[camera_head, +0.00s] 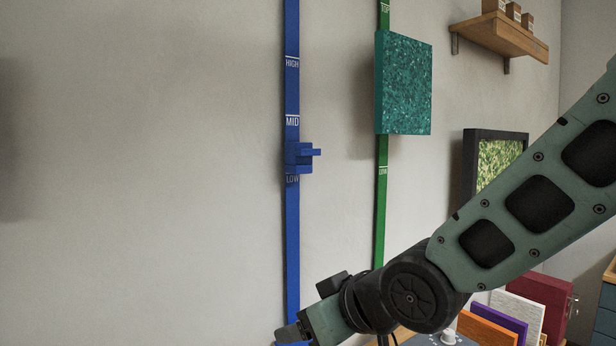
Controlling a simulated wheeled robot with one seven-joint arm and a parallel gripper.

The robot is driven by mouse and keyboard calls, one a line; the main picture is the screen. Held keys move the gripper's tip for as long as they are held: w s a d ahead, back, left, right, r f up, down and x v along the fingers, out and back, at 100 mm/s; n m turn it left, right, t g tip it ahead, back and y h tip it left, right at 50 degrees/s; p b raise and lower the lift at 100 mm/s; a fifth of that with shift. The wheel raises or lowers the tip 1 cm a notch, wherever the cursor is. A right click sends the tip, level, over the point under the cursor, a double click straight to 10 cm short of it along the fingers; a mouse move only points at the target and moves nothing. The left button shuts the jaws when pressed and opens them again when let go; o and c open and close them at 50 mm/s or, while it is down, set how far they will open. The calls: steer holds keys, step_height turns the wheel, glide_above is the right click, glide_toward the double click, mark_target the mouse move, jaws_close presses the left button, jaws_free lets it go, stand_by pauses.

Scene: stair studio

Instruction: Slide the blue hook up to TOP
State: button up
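The blue hook (300,155) is a small blue slider on the tall blue rail (292,240) fixed to the wall. It sits between the MID mark (292,121) and the LOW mark (292,179), just above LOW, with a peg sticking out to the right. A HIGH mark (292,63) shows further up. The rail runs out of the picture at the top, and no TOP mark shows on its visible part. My arm comes in from the right. Its end is at the bottom, near the lower part of the blue rail and well below the hook. The gripper's fingers are not clearly visible.
A green rail (381,215) with its own TOP mark carries a speckled teal panel (403,85) to the right. Further right are a wooden shelf (500,38) with small boxes, a dark-framed picture (497,155) and coloured boards (487,328). The wall left of the blue rail is clear.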

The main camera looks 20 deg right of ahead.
mark_target(311, 154)
steer(key=w+d+r+m+t+b, duration=0.1)
steer(key=w+d+r+t, duration=0.1)
steer(key=d+r+t, duration=0.3)
steer(key=w+d+r+t+y+b, duration=0.1)
steer(key=w+d+r+t, duration=0.15)
steer(key=r, duration=0.35)
steer(key=w+d+r+m+t+b, duration=0.1)
steer(key=d+r+t, duration=0.2)
steer(key=r+t, duration=0.25)
steer(key=shift+g, duration=0.5)
steer(key=p+x, duration=0.3)
steer(key=x, duration=0.3)
steer(key=p+x, duration=0.3)
steer(key=x, duration=0.3)
steer(key=p+x, duration=0.3)
steer(key=x, duration=0.2)
steer(key=shift+w+a+r+p, duration=0.2)
steer(key=shift+a+r+p, duration=0.05)
steer(key=shift+r+p, duration=0.2)
steer(key=c, duration=1.4)
steer(key=shift+o, duration=0.2)
step_height(311, 154, up, 46)
steer(key=p, duration=1.2)
steer(key=shift+p, duration=0.4)
steer(key=shift+r, duration=0.1)
steer(key=shift+c, duration=0.2)
